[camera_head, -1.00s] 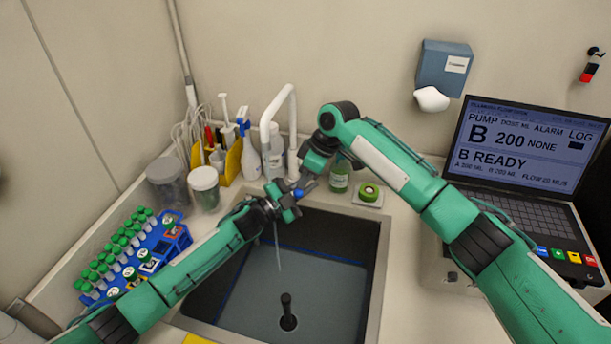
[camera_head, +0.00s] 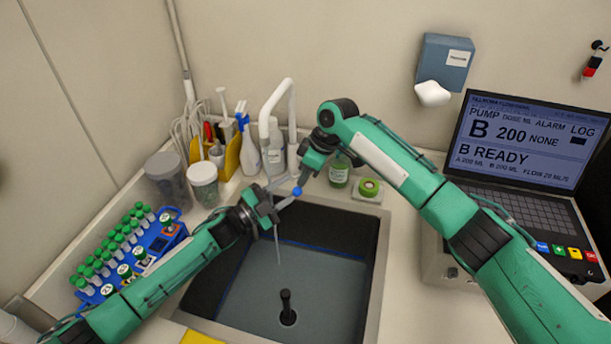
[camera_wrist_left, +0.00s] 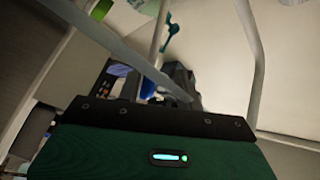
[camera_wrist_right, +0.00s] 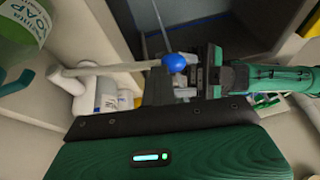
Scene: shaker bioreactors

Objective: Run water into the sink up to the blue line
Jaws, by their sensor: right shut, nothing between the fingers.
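The sink (camera_head: 380,250) holds grey-blue water (camera_head: 325,296) around a black upright plug (camera_head: 287,308). A blue line (camera_head: 325,252) runs along the far inner wall, close to the water's edge; I cannot tell whether they meet exactly. A thin stream (camera_head: 277,245) falls into the water. The white tap (camera_head: 265,115) stands behind, with a blue-knobbed lever (camera_head: 297,191), whose knob also shows in the right wrist view (camera_wrist_right: 174,63). My left gripper (camera_head: 268,203) is just left of the knob, its opening unclear. My right gripper (camera_head: 305,184) is shut and empty beside the knob.
A blue rack (camera_head: 165,243) of green-capped tubes and two tubs (camera_head: 203,185) stand left of the sink. Bottles and a yellow holder (camera_head: 232,157) stand behind.

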